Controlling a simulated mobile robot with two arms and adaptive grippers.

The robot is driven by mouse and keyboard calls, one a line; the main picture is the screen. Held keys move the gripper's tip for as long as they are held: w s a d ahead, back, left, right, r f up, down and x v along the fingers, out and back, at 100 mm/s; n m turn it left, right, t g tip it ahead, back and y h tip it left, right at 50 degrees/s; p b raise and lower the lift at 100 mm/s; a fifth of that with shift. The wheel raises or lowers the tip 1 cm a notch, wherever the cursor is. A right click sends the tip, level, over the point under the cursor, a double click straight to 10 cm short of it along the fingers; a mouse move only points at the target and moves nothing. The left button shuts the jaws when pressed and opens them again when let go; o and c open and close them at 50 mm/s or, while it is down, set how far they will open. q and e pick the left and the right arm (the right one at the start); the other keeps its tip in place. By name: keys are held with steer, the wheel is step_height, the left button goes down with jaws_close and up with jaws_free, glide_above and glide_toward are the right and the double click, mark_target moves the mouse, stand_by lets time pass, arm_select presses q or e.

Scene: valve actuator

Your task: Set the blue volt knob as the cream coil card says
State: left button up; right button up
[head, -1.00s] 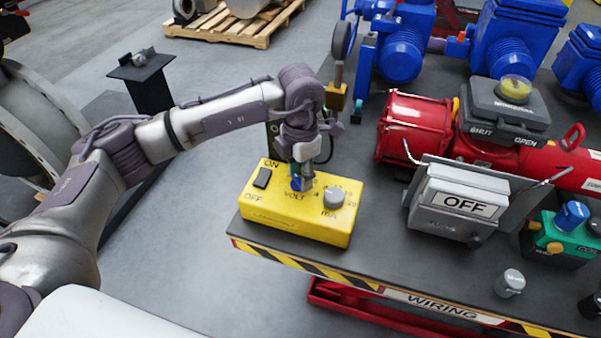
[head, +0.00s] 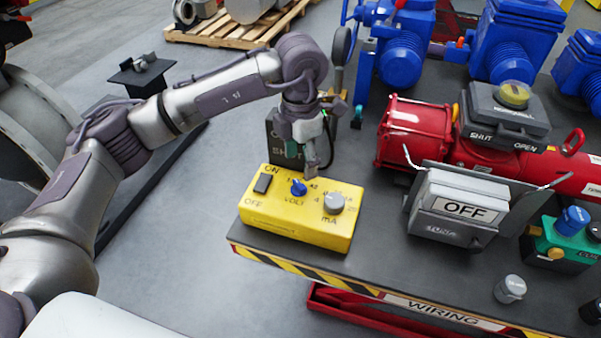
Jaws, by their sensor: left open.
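The yellow box (head: 290,230) sits at the left end of the dark table. I cannot make out a cream coil card. My right gripper is not in view.
A dark plate (head: 285,152) reading SHUT stands behind the box, partly hidden by my gripper. A red actuator (head: 415,132), a grey OFF box (head: 458,207) and a green box (head: 565,240) stand to the right. Blue units (head: 510,45) line the back. Bare table lies right of the yellow box.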

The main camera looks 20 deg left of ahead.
arm_select(q)
step_height(320, 180, up, 6)
steer(key=shift+f, duration=0.1)
stand_by(0.6)
